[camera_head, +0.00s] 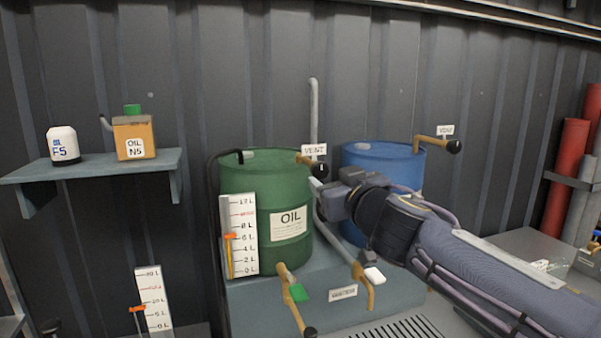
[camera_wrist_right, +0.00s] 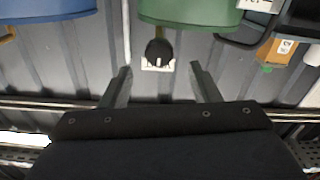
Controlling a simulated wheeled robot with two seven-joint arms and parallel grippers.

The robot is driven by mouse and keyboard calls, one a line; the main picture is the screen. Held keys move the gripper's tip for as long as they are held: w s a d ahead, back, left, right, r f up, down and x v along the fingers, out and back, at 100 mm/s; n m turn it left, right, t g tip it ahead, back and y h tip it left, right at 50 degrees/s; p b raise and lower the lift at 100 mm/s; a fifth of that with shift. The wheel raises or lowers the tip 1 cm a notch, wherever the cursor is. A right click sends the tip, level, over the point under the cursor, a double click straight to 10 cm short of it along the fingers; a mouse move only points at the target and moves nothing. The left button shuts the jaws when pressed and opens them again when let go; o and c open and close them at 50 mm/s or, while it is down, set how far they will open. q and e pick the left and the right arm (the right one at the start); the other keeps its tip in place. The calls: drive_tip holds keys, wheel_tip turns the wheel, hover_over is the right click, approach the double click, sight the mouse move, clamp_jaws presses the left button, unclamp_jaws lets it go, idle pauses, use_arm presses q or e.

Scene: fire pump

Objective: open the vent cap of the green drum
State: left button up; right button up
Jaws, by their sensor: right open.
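The green drum (camera_head: 262,195), labelled OIL, stands in the middle of the head view. At its top right rim a brass-coloured vent arm ends in a black knob (camera_head: 320,170), with a white VENT sign (camera_head: 314,150) beside it. My right gripper (camera_head: 318,186) reaches in from the right, its tip close to the knob. In the right wrist view, where the scene is upside down, the open fingers (camera_wrist_right: 160,78) stand apart on either side of the line to the black knob (camera_wrist_right: 158,52). The knob is just beyond the fingertips, with nothing held. My left gripper is not in view.
A blue drum (camera_head: 385,165) with its own vent arm (camera_head: 435,143) stands right of the green one, partly behind my right arm. Brass taps (camera_head: 290,288) stick out below. A wall shelf (camera_head: 95,168) holds a white canister (camera_head: 63,144) and an oil can (camera_head: 134,136).

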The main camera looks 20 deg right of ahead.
sight(322, 171)
drive_tip(key=w, duration=0.5)
drive_tip(key=w+p, duration=0.1)
drive_tip(key=w, duration=0.1)
drive_tip(key=shift+w+d, duration=0.25)
drive_tip(key=c, duration=1)
